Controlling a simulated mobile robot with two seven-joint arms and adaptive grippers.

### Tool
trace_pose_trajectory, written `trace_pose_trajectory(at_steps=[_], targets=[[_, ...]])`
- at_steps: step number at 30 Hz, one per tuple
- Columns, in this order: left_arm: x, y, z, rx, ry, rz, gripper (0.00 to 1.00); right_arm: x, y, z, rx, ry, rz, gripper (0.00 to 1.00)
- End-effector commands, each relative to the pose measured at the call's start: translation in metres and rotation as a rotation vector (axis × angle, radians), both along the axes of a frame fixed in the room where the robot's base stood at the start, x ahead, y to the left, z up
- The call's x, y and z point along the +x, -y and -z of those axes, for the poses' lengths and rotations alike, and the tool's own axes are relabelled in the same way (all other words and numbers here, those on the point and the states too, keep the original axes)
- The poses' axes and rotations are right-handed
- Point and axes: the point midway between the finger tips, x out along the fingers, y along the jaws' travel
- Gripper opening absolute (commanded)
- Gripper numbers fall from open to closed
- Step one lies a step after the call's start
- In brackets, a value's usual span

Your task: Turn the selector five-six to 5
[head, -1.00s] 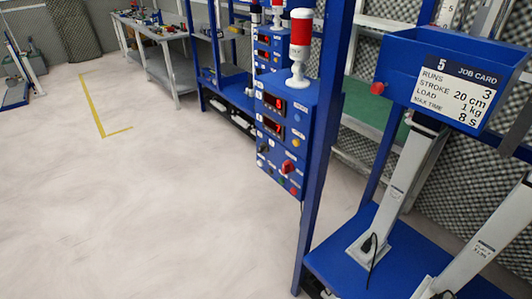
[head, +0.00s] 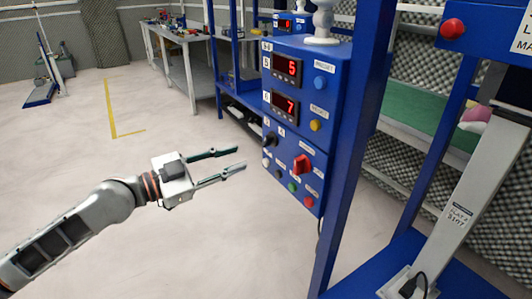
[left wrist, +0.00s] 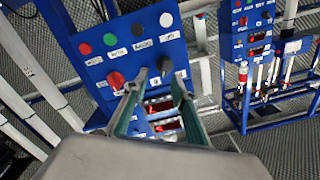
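The blue control box (head: 325,130) carries two red-digit displays, reading 5 (head: 288,67) above 7 (head: 286,105). Below them, at the box's left edge, is a small black selector knob (head: 269,139) with labels 5 and 6 beside it. I cannot tell which number it points at. My left gripper (head: 242,159) is open and empty, pointing at the box a little left of and below the selector. My right gripper is out of view.
A larger red knob (head: 302,165) sits right of the selector, with several coloured buttons below. A blue post (head: 350,150) stands right of the box. A grey workbench (head: 185,50) stands behind.

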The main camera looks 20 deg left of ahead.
Motion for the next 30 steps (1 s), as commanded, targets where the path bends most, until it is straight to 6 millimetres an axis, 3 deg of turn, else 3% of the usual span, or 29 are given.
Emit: trace_pose_trajectory(at_steps=[1, 10, 24, 30], targets=[[0.004, -0.002, 0.009, 0.008, -0.004, 0.01, 0.26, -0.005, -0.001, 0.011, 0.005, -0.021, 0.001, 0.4], [0.016, 0.0, -0.017, 0.011, 0.035, 0.027, 0.26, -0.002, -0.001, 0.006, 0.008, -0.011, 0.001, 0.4], [0.062, 0.036, -0.015, 0.01, 0.033, 0.027, 0.26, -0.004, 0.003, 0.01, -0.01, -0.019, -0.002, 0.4], [0.071, 0.043, -0.015, 0.012, 0.032, 0.027, 0.26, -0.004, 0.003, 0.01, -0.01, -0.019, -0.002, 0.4]])
